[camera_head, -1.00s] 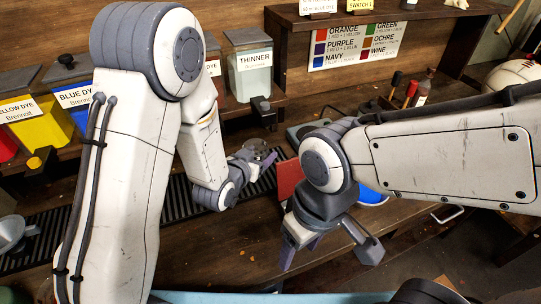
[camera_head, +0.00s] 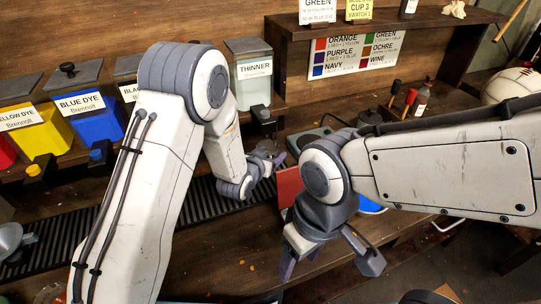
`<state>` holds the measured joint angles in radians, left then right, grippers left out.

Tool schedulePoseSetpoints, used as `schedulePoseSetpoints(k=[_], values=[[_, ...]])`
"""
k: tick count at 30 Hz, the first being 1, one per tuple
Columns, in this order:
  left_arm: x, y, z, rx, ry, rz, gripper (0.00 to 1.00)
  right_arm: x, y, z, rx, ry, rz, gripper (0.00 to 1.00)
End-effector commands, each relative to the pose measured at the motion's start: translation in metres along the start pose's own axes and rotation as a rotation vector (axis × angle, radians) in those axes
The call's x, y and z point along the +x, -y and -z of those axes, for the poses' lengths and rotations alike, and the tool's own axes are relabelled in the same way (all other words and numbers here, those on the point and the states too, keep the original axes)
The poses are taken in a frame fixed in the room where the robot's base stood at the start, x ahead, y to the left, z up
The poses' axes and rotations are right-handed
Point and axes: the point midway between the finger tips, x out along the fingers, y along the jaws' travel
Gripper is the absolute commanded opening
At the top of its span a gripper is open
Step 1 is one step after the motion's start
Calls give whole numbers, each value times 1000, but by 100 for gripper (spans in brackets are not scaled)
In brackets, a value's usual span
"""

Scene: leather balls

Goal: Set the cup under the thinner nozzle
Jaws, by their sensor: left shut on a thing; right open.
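The thinner container (camera_head: 254,92) stands on the back shelf, a pale translucent box with a dark lid and a label. Its dark nozzle (camera_head: 262,113) sticks out at the front, low down. My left gripper (camera_head: 270,157) is shut on a small clear cup (camera_head: 267,146), just in front of and below the nozzle. The cup is partly hidden by the gripper, and I cannot tell whether it is exactly under the nozzle. My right gripper (camera_head: 329,264) is open and empty, low in the picture, well apart from the cup.
Yellow (camera_head: 22,125) and blue (camera_head: 90,117) dye containers stand left on the shelf. A black slotted grate (camera_head: 120,222) runs along the bench. A red-brown block (camera_head: 288,187) sits near the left gripper. A colour chart (camera_head: 355,54) is behind; bottles stand at right.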

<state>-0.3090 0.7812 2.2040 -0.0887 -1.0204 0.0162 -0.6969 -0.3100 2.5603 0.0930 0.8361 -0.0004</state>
Motion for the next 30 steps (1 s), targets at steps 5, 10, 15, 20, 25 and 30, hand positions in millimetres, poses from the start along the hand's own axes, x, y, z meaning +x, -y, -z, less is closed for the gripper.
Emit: schedulePoseSetpoints(k=[5,10,15,20,25,30], values=[[1,0,-4,0,0,0,10,4,0,0,0,0,0,64],[1,0,-2,0,0,0,100,2,0,0,0,0,0,64],[0,0,-1,0,0,0,100,1,0,0,0,-1,0,64],[-10,0,1,0,1,0,100,-3,0,0,0,-1,0,64],[-44,0,2,-1,2,0,100,-8,1,0,0,0,0,64],[-82,0,1,0,2,1,100,-10,1,1,0,0,0,64]])
